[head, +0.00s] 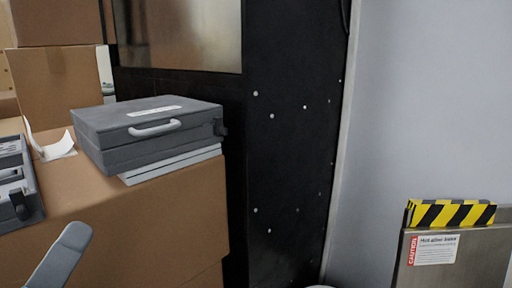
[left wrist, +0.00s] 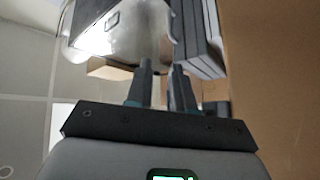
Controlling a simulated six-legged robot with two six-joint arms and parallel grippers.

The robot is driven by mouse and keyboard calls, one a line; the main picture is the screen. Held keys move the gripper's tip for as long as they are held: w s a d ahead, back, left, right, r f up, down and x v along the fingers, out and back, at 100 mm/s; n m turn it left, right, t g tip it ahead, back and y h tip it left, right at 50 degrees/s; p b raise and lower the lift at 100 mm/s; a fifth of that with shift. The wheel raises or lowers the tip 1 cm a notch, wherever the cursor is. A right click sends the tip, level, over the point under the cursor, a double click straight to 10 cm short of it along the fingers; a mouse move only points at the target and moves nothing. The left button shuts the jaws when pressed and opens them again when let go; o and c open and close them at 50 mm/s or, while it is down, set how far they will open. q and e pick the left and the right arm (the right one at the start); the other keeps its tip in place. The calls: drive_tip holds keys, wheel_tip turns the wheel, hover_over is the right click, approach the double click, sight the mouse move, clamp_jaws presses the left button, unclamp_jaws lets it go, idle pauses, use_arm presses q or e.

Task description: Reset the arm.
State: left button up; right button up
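My left gripper shows as a grey finger-like part (head: 62,255) at the lower left of the head view, in front of the cardboard box's front face. In the left wrist view, the two dark fingers of my left gripper (left wrist: 164,75) stand apart with a narrow gap between them, and I see nothing held there. Beyond them are a shiny rounded surface (left wrist: 120,35) and dark stacked slabs (left wrist: 197,45). My right gripper is in neither view.
A dark grey case (head: 150,133) with a light handle lies on thin white slabs (head: 172,165) on a cardboard box (head: 150,225). A second grey device (head: 20,190) is cut off at the left. A black panel stands behind. At right is a metal panel (head: 470,255) with striped yellow-black trim.

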use_arm(q)
drive_tip(key=w+d+f+m+g+p, duration=0.25)
drive_tip(key=w+f+g+p, duration=0.2)
drive_tip(key=w+p, duration=0.5)
drive_tip(key=w+d+f+g+p, duration=0.1)
drive_tip(key=w+f+g+p, duration=0.5)
drive_tip(key=f, duration=0.5)
drive_tip(key=s+d+f+m+g+h+p, duration=0.1)
drive_tip(key=s+d+f+m+g+p, duration=0.1)
drive_tip(key=s+f+g+p, duration=0.3)
drive_tip(key=s+d+f+m+g+h+p, duration=0.1)
drive_tip(key=s+d+f+g+p, duration=0.3)
drive_tip(key=s+f, duration=0.9)
wheel_tip(320, 180, down, 3)
drive_tip(key=shift+s+d+r+m+g+p, duration=0.15)
drive_tip(key=shift+d+m+g+p, duration=0.4)
drive_tip(key=shift+g, duration=0.7)
drive_tip(key=shift+o, duration=0.3)
drive_tip(key=shift+a, duration=0.15)
